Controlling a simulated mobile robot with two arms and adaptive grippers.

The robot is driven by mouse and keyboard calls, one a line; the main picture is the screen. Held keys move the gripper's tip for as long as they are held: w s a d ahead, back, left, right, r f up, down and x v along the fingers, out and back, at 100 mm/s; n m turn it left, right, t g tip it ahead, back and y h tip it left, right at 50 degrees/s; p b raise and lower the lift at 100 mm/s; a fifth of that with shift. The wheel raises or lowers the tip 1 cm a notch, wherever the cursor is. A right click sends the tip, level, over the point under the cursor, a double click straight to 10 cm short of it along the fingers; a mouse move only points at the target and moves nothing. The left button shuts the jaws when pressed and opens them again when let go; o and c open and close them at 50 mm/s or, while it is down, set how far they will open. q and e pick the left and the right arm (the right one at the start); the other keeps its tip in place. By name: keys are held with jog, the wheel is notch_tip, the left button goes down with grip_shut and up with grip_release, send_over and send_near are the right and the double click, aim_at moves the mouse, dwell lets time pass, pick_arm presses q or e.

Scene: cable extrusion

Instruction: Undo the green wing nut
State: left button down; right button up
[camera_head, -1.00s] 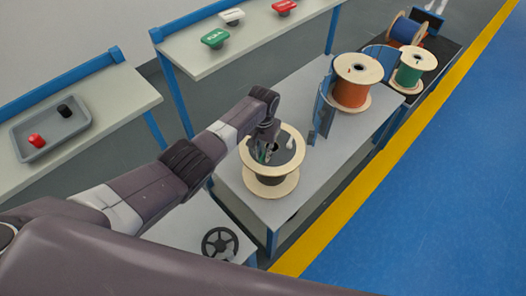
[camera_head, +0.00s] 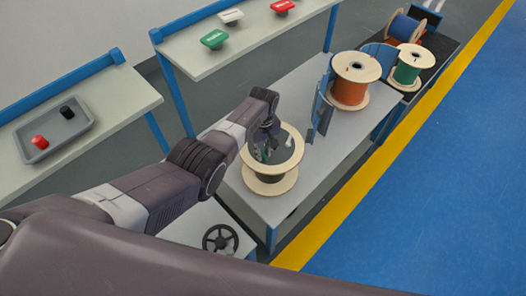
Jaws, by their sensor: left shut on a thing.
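A wooden spool (camera_head: 270,187) with a dark core stands upright on the grey bench in the middle of the view. My left gripper (camera_head: 266,151) points down at the top of this spool, over its centre. A small bit of green, which looks like the green wing nut (camera_head: 264,156), shows at its fingertips. The gripper is shut on it. The fingers and my arm hide most of the nut, so its shape and how it sits on the spool's centre cannot be made out. My right gripper is not in view.
An orange spool (camera_head: 349,92) stands behind on the same bench, beside blue upright plates (camera_head: 322,109). Green (camera_head: 407,70) and blue (camera_head: 406,28) spools stand farther back. A black handwheel (camera_head: 220,239) lies near the front. A grey tray (camera_head: 55,138) holds red and black pieces at left.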

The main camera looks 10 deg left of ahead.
aim_at(263, 153)
pick_arm(q)
jog(key=shift+w+n, duration=0.1)
jog(key=shift+n, duration=1)
jog(key=c, duration=1.9)
grip_release()
jog(key=shift+r, duration=0.15)
notch_tip(263, 153, up, 12)
jog(key=shift+f, duration=0.1)
